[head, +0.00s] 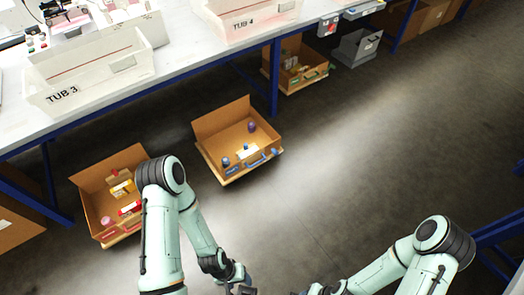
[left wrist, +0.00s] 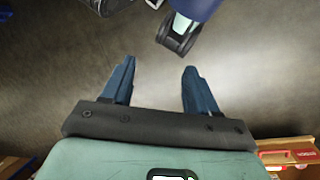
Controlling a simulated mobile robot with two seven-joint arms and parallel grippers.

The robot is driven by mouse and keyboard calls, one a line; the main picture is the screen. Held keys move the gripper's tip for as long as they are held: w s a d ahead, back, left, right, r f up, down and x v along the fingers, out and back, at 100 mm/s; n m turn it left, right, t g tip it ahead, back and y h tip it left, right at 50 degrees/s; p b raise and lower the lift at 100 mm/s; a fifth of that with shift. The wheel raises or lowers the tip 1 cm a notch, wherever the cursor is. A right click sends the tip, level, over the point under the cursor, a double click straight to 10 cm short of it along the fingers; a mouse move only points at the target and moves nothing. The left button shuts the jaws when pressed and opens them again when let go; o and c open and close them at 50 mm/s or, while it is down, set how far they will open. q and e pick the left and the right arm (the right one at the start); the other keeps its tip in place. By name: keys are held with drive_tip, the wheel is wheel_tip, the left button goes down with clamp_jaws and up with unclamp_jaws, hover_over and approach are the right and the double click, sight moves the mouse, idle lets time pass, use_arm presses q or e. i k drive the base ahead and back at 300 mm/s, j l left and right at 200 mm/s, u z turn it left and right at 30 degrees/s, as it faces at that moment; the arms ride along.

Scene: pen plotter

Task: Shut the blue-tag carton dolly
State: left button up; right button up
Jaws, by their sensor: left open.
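The blue-tag carton dolly (head: 206,128) is a low, open-topped cardboard carton in the middle of the head view. It stands out on the floor in front of the bench. A blue handle (head: 262,161) is on its near side, and small purple and blue items and a white card lie inside. My left gripper (head: 240,287) is at the bottom edge of the head view, well apart from the dolly. Its two blue fingers (left wrist: 158,68) are spread with nothing between them in the left wrist view. My right gripper (head: 318,290) is mostly cut off at the bottom edge.
A red-tagged carton (head: 90,184) stands at left, partly behind my left arm. A green-handled carton (head: 283,82) and grey bin (head: 357,47) sit under the bench (head: 180,50). A blue bench leg (head: 274,80) stands behind the blue-tag dolly. Floor at centre right is clear.

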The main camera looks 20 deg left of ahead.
sight(221, 133)
drive_tip(key=i+u, duration=0.1)
drive_tip(key=i, duration=0.5)
drive_tip(key=i+l, duration=0.1)
drive_tip(key=i, duration=0.5)
drive_tip(key=i+u, duration=0.15)
drive_tip(key=i, duration=0.45)
drive_tip(key=i+l, duration=0.15)
drive_tip(key=i, duration=0.45)
drive_tip(key=u, duration=0.05)
